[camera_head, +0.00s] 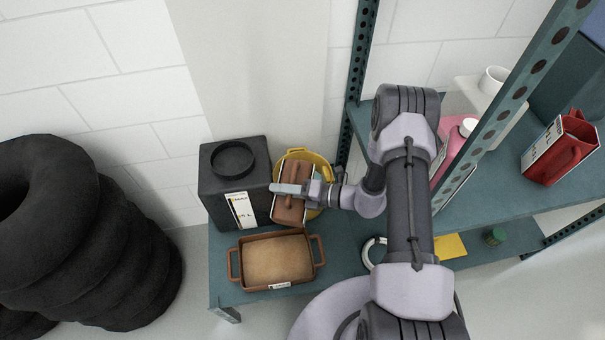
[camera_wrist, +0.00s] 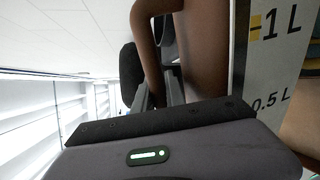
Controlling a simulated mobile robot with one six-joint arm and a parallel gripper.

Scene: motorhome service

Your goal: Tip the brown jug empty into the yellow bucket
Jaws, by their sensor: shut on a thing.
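The brown jug (camera_head: 291,208) is held by my gripper (camera_head: 283,189) over the yellow bucket (camera_head: 322,166). In the wrist view the jug (camera_wrist: 205,55) fills the upper middle, with my gripper (camera_wrist: 160,80) shut on its handle. A label strip reading 1 L and 0.5 L runs along the jug's side. The jug looks tilted, but I cannot tell how far. The bucket stands on the teal bench, and the jug and my arm hide much of it. The inside of the jug and the bucket's contents are not visible.
A black container (camera_head: 233,180) stands left of the bucket. A brown tray (camera_head: 277,283) with two handles lies in front on the teal bench (camera_head: 345,262). A shelf upright (camera_head: 357,85) rises behind right. A red jug (camera_head: 563,147) stands on the right shelf. Black tyres (camera_head: 90,235) are stacked left.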

